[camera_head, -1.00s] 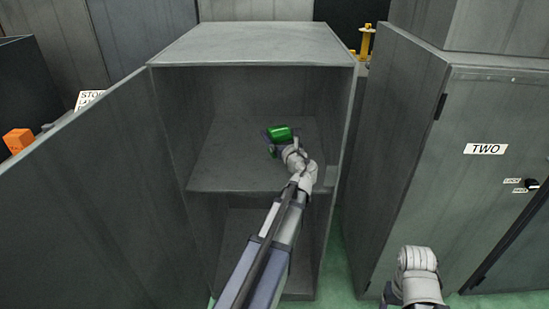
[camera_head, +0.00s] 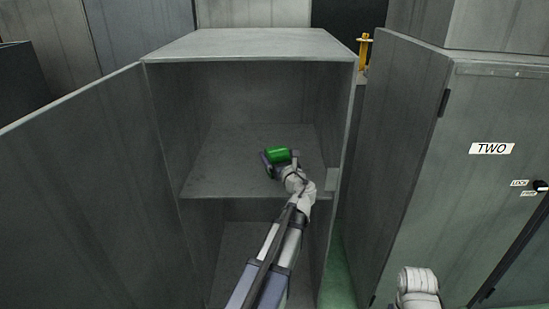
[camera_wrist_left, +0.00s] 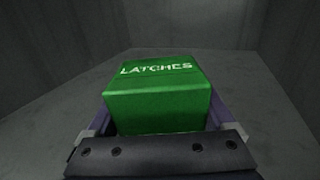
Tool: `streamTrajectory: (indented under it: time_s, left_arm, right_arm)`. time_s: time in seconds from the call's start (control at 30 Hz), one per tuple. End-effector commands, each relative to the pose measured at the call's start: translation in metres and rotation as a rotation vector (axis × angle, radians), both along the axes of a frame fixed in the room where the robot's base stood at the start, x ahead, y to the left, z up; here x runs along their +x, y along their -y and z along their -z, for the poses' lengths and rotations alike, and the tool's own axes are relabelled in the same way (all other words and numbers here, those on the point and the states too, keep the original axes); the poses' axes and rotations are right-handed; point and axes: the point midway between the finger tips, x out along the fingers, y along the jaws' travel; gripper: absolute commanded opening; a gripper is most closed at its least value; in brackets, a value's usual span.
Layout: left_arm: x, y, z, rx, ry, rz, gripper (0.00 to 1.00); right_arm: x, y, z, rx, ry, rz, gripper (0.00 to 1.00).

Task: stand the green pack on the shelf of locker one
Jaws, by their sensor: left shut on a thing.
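The green pack (camera_head: 278,155) is in my left gripper (camera_head: 279,160), inside the open locker (camera_head: 250,45) above its shelf (camera_head: 225,170). In the left wrist view the pack (camera_wrist_left: 158,92) shows the word LATCHES and sits between the two fingers of the left gripper (camera_wrist_left: 158,118), which are shut on it. Whether the pack's underside touches the shelf is hidden. No number shows on the open locker. My right arm shows at the bottom right of the head view, but its fingers are out of the picture.
The locker's open door (camera_head: 75,190) spans the left side. The closed locker marked TWO (camera_head: 490,148) stands at the right. The shelf is bare around the pack, with walls at both sides and the back. A yellow object (camera_head: 364,50) stands behind, between the lockers.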

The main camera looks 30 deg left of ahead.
Motion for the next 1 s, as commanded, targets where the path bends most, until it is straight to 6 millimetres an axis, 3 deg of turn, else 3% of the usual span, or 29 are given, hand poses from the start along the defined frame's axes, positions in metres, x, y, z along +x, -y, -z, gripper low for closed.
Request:
streamTrajectory:
  time_s: [0.17, 0.2, 0.27, 0.6, 1.0]
  left_arm:
    - [0.000, 0.000, 0.005, 0.000, 0.000, 0.000, 0.14]
    - [0.000, 0.000, 0.003, 0.000, 0.000, 0.000, 0.92]
    - [0.000, 0.000, 0.003, 0.000, 0.000, 0.000, 0.99]
    - [0.000, 0.000, -0.003, 0.000, 0.000, 0.000, 1.00]
    - [-0.047, 0.063, 0.000, 0.000, 0.000, 0.004, 1.00]
  right_arm:
    - [0.000, 0.000, 0.005, -0.001, 0.000, 0.000, 0.72]
    - [0.000, 0.000, 0.003, -0.001, 0.000, 0.000, 0.72]
    - [0.000, 0.000, 0.003, -0.001, 0.000, 0.000, 0.72]
    - [0.000, 0.000, -0.003, 0.000, 0.000, 0.000, 0.72]
    - [0.000, 0.000, 0.000, 0.000, 0.000, 0.000, 0.72]
